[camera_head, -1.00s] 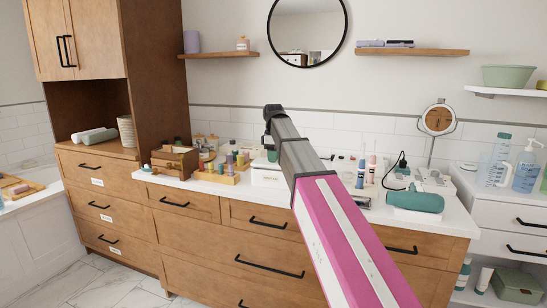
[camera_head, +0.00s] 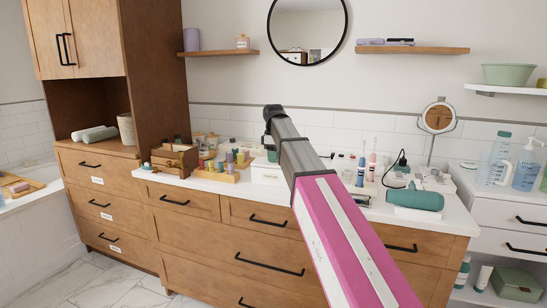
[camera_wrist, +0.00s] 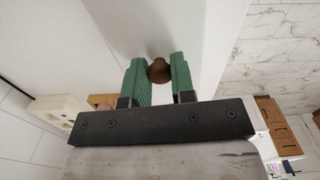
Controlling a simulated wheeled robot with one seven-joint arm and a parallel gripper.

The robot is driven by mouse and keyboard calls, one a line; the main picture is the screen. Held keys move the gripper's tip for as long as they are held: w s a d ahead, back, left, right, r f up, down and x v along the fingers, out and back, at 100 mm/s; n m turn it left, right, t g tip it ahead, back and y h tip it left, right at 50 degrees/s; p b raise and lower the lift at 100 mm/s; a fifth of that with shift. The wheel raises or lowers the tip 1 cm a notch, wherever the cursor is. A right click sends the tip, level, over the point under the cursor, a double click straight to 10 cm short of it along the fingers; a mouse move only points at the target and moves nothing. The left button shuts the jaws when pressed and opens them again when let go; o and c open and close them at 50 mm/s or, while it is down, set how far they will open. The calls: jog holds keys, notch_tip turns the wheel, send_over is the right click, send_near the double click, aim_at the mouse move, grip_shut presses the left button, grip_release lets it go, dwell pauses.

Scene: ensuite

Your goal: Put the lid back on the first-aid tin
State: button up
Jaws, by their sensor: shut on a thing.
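In the wrist view, my gripper (camera_wrist: 158,74) has its two green fingers closed on either side of a round brown knob (camera_wrist: 160,70). The knob stands against a broad, plain white surface (camera_wrist: 215,25), which may be the lid; its full outline is cut off by the frame. In the head view, a small white box (camera_head: 268,174) with a label sits on the counter, partly hidden behind my arm. It may be the first-aid tin, but I cannot tell for sure. My gripper and the knob cannot be made out in the head view.
The white counter (camera_head: 335,196) over wooden drawers is crowded. A wooden organiser (camera_head: 175,160) and a tray of small bottles (camera_head: 232,172) stand left, a teal bottle-like item (camera_head: 414,200) right. A round mirror (camera_head: 438,118) stands at the back right. Marble floor lies in front.

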jog(key=shift+f, duration=0.15)
jog(key=o, duration=1.5)
jog(key=shift+c, duration=0.2)
jog(key=shift+r, duration=3.55)
